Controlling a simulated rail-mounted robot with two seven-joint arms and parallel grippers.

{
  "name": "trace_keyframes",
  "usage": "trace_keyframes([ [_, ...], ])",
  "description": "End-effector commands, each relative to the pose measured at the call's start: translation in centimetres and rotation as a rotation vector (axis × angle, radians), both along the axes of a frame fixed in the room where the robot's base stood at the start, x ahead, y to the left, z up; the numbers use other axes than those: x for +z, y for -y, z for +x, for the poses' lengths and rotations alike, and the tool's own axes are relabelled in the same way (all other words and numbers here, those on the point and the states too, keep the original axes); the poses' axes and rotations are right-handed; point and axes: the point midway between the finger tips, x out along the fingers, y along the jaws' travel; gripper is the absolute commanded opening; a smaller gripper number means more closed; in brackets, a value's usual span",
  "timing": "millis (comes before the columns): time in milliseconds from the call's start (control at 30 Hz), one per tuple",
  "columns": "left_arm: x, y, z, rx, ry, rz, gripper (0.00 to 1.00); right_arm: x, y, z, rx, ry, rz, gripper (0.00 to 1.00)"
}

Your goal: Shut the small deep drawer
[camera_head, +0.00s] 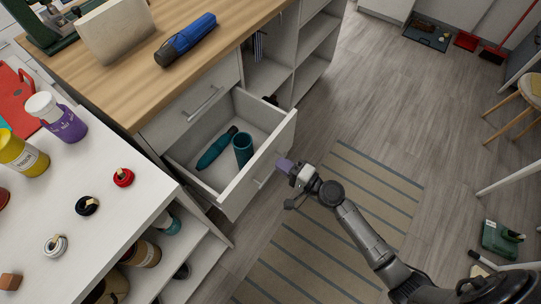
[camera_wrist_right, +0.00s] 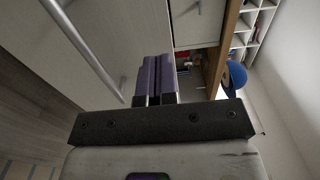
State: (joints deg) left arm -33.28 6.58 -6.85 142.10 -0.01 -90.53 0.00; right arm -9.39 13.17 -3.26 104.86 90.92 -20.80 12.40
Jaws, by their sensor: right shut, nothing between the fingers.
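The open drawer (camera_head: 282,139) is white and pulled well out of the cabinet under the wooden top. A teal bottle-like item (camera_head: 216,147) and a teal cup (camera_head: 243,150) lie inside it. Its front has a bar handle (camera_head: 262,182). My right gripper (camera_head: 284,165) is shut and empty, just outside the drawer front near its upper right part; I cannot tell if it touches. In the right wrist view its purple fingers (camera_wrist_right: 154,76) are together beside a pale panel (camera_wrist_right: 90,25) with a long bar handle (camera_wrist_right: 84,45). My left gripper is not in view.
A shut drawer (camera_head: 194,103) sits above the open one. The wooden top (camera_head: 140,75) carries a blue rolled item (camera_head: 187,40). A white shelf unit (camera_head: 130,185) with jars stands at the left. A striped rug (camera_head: 350,190) lies on the floor under my right arm.

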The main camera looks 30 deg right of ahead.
Motion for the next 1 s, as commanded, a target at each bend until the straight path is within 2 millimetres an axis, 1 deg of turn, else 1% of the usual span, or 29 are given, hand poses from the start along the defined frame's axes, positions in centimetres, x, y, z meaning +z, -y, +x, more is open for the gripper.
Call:
trace_keyframes([
  [33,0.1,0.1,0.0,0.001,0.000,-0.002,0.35,0.1,-0.4,0.8,0.000,0.002,0.001,0.00],
  [200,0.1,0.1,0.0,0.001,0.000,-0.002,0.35,0.1,-1.4,2.7,0.001,0.000,-0.001,0.00],
  [400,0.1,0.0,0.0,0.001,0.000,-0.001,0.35,0.0,-1.9,3.9,0.000,0.000,0.000,0.00],
  [1000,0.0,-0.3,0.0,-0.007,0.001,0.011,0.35,0.0,-1.9,4.3,-0.006,0.000,-0.001,0.00],
])
